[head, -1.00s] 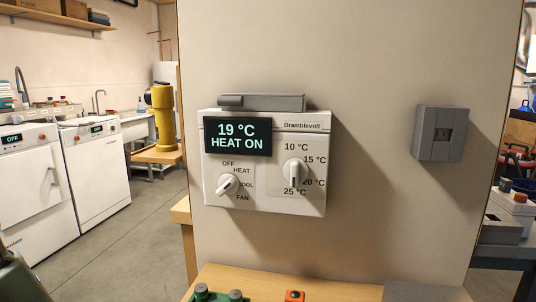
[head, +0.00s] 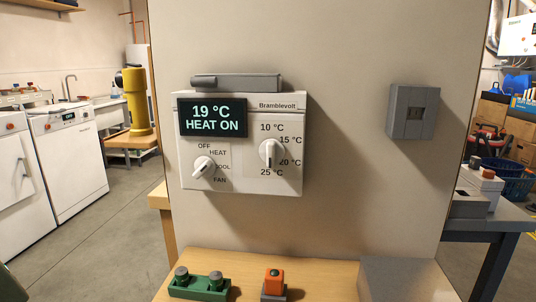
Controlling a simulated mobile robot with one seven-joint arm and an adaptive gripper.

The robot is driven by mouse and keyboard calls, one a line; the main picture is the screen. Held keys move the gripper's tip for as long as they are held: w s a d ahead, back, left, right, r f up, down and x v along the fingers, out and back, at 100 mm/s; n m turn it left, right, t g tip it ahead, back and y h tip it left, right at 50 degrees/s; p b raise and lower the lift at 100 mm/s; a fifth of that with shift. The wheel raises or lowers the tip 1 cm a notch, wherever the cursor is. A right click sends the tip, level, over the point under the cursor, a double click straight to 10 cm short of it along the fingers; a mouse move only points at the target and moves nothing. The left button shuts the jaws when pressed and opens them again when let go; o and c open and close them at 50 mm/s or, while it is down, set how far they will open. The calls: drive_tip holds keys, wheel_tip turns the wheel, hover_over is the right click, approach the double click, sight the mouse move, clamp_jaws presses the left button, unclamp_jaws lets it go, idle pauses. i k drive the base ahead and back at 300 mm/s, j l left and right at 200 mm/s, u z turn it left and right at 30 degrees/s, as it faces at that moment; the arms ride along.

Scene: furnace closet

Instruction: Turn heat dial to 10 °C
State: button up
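The white Bramblevolt thermostat (head: 240,184) is mounted on the beige wall panel, left of centre in the head view. Its dark display (head: 212,117) reads 19 °C, HEAT ON. The heat dial (head: 271,153) is the right-hand knob, with marks for 10, 15, 20 and 25 °C around it. Its white handle stands about upright, and I cannot tell exactly which mark it points at. The mode knob (head: 204,167) on the left has OFF, HEAT, COOL and FAN around it and sits tilted. My gripper is not in view.
A grey bar (head: 236,82) sits on top of the thermostat. A grey wall box (head: 414,111) is to the right. Below, a wooden ledge (head: 325,272) holds a green block with grey knobs (head: 200,288), an orange-topped switch (head: 274,283) and a grey box (head: 408,280).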

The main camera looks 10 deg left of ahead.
sight(272, 151)
drive_tip(key=k+j+z, duration=0.1)
drive_tip(key=k+z, duration=0.15)
drive_tip(key=k, duration=0.2)
drive_tip(key=k+z, duration=0.25)
drive_tip(key=k, duration=0.15)
